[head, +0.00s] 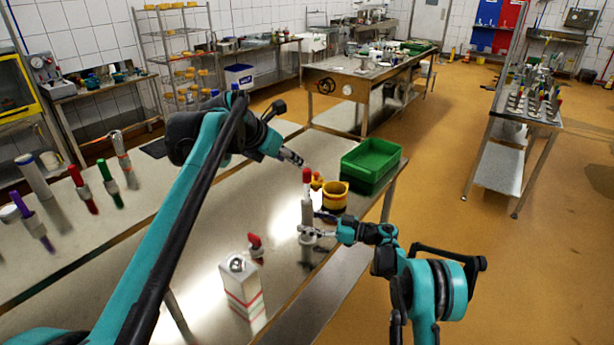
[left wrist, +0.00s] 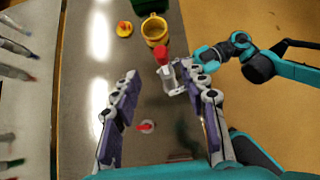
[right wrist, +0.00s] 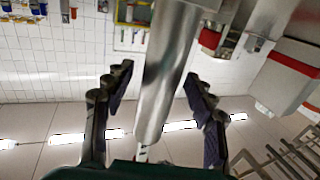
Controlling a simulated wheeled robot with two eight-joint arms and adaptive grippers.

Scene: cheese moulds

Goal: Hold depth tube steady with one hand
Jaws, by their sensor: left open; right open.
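The depth tube is most likely the pale upright tube (head: 307,212) with a red top, on the steel table in the head view. In the left wrist view the tube (left wrist: 168,78) stands beside my right gripper. My right gripper (head: 316,225) is open, its fingers level with the tube's lower part. In the right wrist view the grey metal tube (right wrist: 168,75) lies between the spread fingers, with gaps on both sides. My left gripper (head: 292,157) is open and empty, above and behind the tube in the head view. Contact at the tube's base is hidden.
A yellow cup (head: 335,196) and a green crate (head: 358,170) stand behind the tube. A white block with red stripes (head: 241,288) and a small red-topped piece (head: 256,246) stand nearer. Several colour-capped tubes stand at the left. The table's right edge is close.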

